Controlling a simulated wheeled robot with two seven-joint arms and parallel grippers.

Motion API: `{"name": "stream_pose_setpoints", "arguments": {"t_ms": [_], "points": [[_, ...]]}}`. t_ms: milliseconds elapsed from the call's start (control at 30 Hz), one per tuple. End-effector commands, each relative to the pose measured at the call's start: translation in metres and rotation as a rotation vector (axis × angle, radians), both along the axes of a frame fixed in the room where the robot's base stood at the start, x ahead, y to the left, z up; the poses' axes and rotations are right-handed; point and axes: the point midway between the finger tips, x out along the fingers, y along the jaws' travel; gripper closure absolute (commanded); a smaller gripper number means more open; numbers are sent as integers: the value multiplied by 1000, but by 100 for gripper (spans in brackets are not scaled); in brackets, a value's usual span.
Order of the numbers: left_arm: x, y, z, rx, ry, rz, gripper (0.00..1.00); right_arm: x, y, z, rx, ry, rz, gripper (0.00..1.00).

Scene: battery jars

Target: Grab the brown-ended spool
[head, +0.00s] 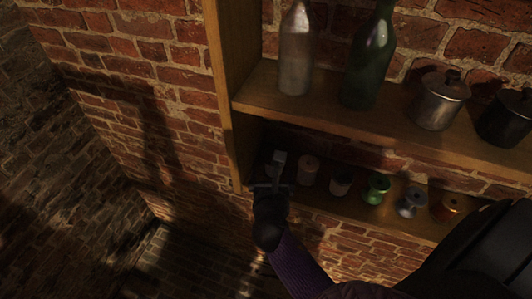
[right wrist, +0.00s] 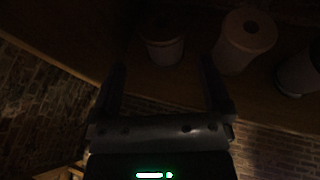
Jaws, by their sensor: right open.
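My right gripper (head: 275,172) is at the left end of the lower shelf, open and empty. In the right wrist view its two dark fingers (right wrist: 162,72) stand apart, with a pale spool with a dull brownish end (right wrist: 165,48) just beyond the gap. At the far right of the row is a spool with orange-brown ends (head: 447,207). Dim light makes the end colours hard to tell. My left gripper is out of view.
On the lower shelf also stand a white-and-dark spool (head: 341,181), a green spool (head: 376,189) and a grey spool (head: 411,202). The upper shelf (head: 270,100) holds bottles and lidded pots (head: 440,99) above. A wooden upright (head: 229,90) closes the left side.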

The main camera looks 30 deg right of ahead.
Motion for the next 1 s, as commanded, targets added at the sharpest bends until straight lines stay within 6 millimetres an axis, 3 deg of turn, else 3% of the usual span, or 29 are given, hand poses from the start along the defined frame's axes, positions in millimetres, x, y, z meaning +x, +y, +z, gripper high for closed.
{"name": "stream_pose_setpoints", "arguments": {"t_ms": [333, 567, 1000], "points": [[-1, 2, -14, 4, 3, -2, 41, 42, -32, -31, 2, -1, 0, 0], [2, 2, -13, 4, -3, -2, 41, 45, -34, -31, 4, -1, 1, 0], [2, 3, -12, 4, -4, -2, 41, 45, -34, -31, 4, 0, 1, 86]]}}
